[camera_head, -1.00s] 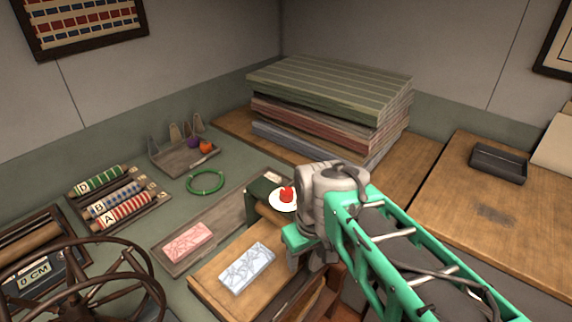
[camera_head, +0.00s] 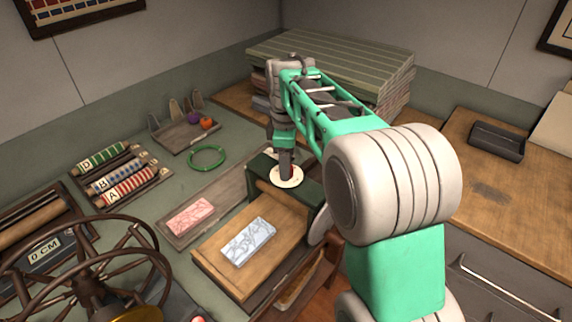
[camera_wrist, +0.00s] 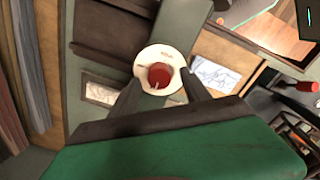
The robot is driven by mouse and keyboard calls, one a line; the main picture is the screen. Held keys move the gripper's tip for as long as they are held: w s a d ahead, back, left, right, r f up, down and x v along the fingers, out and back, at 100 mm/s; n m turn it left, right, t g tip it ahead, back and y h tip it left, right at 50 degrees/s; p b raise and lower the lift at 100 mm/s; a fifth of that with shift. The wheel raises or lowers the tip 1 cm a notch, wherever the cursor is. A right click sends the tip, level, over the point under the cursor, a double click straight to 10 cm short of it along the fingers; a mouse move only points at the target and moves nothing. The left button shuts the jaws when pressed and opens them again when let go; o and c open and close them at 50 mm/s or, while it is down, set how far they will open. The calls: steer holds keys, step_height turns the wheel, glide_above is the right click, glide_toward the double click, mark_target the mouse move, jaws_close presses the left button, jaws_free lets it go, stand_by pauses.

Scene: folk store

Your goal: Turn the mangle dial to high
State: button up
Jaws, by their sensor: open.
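The mangle dial is a red knob (camera_wrist: 160,76) on a round white plate (camera_head: 285,177) with small markings too small to read. It sits on top of the dark green mangle (camera_head: 316,190). In the head view my gripper (camera_head: 286,172) points down over the plate and hides most of the knob. In the wrist view my gripper (camera_wrist: 160,88) is open, with one finger on each side of the knob at the plate's near edge. I cannot tell whether the fingers touch the knob. A pale pointer mark shows on the knob's lower part.
A wooden board with a pale blue patterned block (camera_head: 248,242) lies before the mangle. A pink block (camera_head: 190,216) lies on a tray to the left. A green ring (camera_head: 207,157), labelled rollers (camera_head: 122,186) and a large handwheel (camera_head: 90,270) are farther left. Stacked boards (camera_head: 335,70) stand behind.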

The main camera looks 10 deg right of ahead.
steer(key=shift+f, duration=0.8)
steer(key=shift+c, duration=0.2)
jaws_close()
